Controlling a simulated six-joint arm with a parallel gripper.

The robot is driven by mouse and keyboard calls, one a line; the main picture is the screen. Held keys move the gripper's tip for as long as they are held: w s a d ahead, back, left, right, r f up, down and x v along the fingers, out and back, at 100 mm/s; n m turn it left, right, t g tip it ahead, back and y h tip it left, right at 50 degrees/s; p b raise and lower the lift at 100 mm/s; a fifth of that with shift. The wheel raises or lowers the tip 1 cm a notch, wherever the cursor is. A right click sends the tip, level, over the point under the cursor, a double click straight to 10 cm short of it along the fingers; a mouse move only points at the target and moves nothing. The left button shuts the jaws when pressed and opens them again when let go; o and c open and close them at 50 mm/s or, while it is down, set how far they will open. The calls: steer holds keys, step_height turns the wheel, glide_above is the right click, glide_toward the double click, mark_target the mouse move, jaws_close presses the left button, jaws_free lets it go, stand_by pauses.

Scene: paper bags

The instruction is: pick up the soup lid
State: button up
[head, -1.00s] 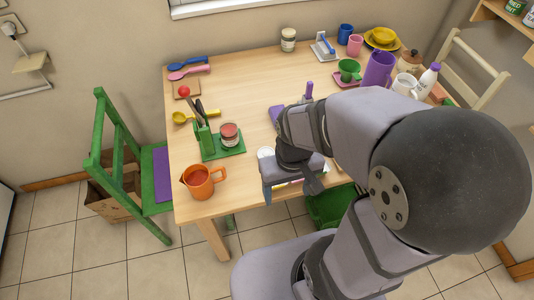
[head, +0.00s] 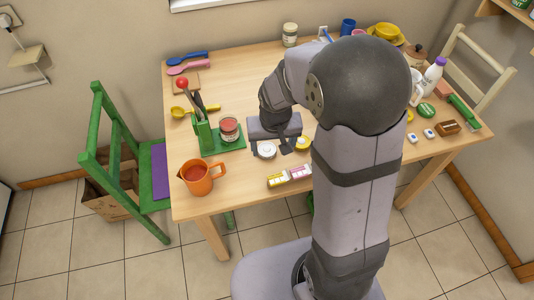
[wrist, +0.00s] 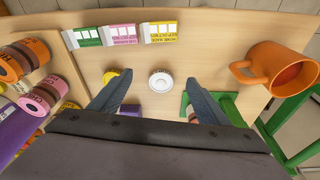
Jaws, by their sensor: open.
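A white round lid, which looks like the soup lid (head: 266,150), lies flat on the table near its front edge. It also shows in the wrist view (wrist: 160,82), with a grey centre. My gripper (head: 270,147) is over this part of the table, pointing down. In the wrist view my gripper (wrist: 158,78) is open, with one finger to each side of the lid in the picture. Nothing is between the fingers except the view of the lid below. I see no contact with the lid, and the exact height above it is hard to tell.
A yellow round item (head: 302,143) lies to the right.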

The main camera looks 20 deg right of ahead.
glide_toward(267, 149)
steer(key=shift+s+f+t, duration=0.25)
steer(key=shift+f+t, duration=0.15)
steer(key=shift+f, duration=0.15)
steer(key=shift+p+x, duration=0.4)
steer(key=shift+x, duration=3.2)
steer(key=c, duration=1.1)
